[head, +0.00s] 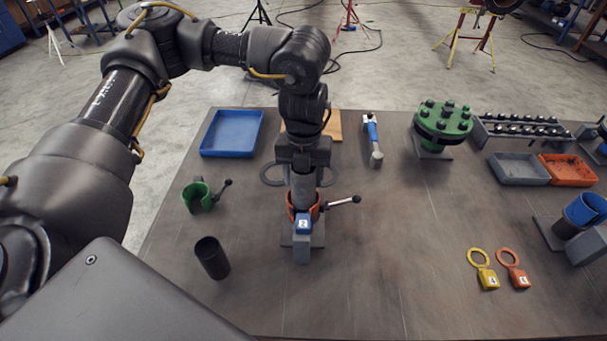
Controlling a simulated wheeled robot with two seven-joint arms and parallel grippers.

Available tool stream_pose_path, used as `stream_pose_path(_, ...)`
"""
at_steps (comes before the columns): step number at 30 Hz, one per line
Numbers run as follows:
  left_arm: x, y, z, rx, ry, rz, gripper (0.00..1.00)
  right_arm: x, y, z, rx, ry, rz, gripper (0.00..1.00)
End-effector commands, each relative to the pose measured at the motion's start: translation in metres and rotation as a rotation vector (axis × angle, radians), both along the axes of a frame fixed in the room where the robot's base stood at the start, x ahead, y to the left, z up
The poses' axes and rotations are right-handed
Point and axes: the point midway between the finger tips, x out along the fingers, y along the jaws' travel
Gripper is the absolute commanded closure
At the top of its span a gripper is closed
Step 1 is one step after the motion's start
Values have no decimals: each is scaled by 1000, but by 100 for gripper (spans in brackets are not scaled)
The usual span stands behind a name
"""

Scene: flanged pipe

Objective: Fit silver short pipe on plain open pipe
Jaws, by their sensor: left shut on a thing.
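My left gripper (303,172) points straight down at the middle of the table and is shut on the silver short pipe (302,188). The silver pipe is upright, with its lower end at an orange clamp collar (292,213) that has a black-handled lever to the right. My right gripper is not in view.
A dark pipe (212,259) and a green clamp (197,197) stand to the left. A blue tray (232,134), a blue-handled tool (373,138) and a green flange (443,120) are behind. Yellow (488,277) and orange (519,276) tags lie right. The front middle is clear.

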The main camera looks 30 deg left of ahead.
Motion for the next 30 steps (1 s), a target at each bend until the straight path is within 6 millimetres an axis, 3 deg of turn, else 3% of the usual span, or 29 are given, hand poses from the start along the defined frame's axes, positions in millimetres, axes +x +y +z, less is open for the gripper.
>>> stream_pose_path(24, 0, 0, -9, -1, -1, 0, 80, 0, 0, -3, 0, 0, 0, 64)
stream_pose_path(25, 0, 0, -9, -1, -1, 0, 42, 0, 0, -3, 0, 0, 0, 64)
stream_pose_path(30, 0, 0, -9, -1, -1, 0, 21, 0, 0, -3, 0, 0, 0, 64)
